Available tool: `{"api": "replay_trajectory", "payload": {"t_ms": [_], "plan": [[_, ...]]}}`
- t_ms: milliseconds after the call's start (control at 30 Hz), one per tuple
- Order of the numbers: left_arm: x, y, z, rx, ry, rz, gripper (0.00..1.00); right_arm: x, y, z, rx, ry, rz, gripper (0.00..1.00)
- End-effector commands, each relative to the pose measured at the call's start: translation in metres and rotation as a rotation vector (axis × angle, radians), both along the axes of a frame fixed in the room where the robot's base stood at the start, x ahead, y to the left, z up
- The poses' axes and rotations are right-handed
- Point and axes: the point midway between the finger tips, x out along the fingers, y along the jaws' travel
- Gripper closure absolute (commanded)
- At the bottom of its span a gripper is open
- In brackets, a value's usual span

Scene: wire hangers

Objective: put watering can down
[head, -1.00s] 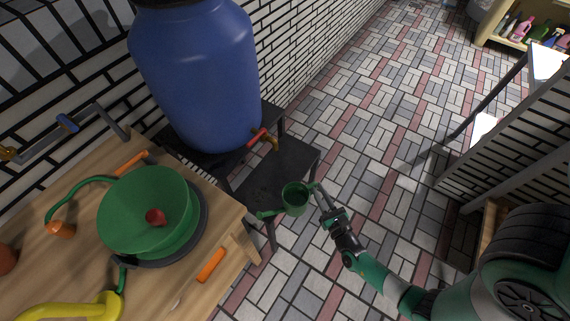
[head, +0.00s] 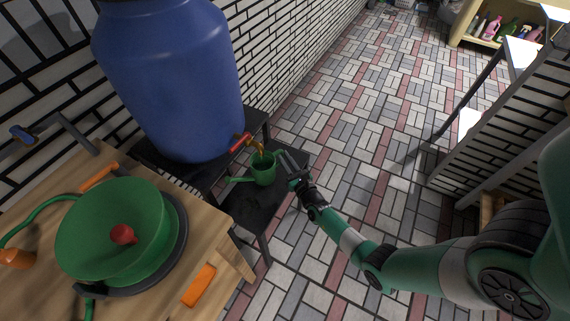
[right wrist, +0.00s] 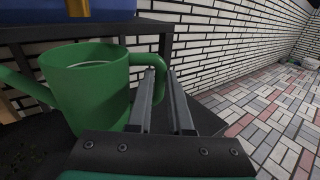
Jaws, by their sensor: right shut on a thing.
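The green watering can (head: 264,172) is upright at the lower black shelf, close under the barrel's tap (head: 241,142). I cannot tell whether its base touches the shelf. Its spout points left. In the right wrist view the can (right wrist: 92,88) fills the left side, and its handle (right wrist: 148,58) reaches to my gripper fingers. My right gripper (head: 289,163) is shut on the handle, on the can's right side; it also shows in the right wrist view (right wrist: 165,95). My left gripper is not in view.
A blue barrel (head: 180,85) stands on a raised black stand (head: 160,155). The lower black shelf (head: 250,207) has bare room in front of the can. A wooden table (head: 215,245) with a green hose reel (head: 110,235) is at left. The tiled floor (head: 370,130) at right is clear.

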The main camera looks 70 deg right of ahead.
Motion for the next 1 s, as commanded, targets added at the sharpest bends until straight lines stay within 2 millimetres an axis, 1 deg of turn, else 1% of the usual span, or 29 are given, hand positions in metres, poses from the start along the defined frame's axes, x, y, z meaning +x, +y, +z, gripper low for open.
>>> {"api": "replay_trajectory", "payload": {"t_ms": [33,100,267,467,500,633,900,1000], "plan": [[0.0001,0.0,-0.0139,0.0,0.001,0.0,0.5,0.0002,-0.0001,-0.0153,0.0,-0.001,0.0,1.0],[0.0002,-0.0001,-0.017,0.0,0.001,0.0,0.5,0.0,-0.0001,-0.0203,0.0,-0.001,-0.001,1.0],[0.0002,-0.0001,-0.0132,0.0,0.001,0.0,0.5,-0.0001,0.0001,-0.0168,-0.001,-0.002,-0.001,1.0],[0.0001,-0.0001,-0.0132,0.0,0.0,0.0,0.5,-0.0001,-0.0001,-0.0201,-0.001,-0.002,-0.001,1.0],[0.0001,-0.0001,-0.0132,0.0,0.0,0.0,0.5,-0.0003,0.0002,-0.0205,0.001,-0.001,-0.001,0.75],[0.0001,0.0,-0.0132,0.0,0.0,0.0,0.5,-0.0003,0.0002,-0.0205,0.001,-0.001,-0.001,0.52],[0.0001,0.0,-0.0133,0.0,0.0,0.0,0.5,-0.0005,0.0002,-0.0203,0.001,-0.001,-0.001,0.52],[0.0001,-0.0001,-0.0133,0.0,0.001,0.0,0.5,-0.0005,0.0005,-0.0171,0.001,-0.001,-0.001,0.52]]}}
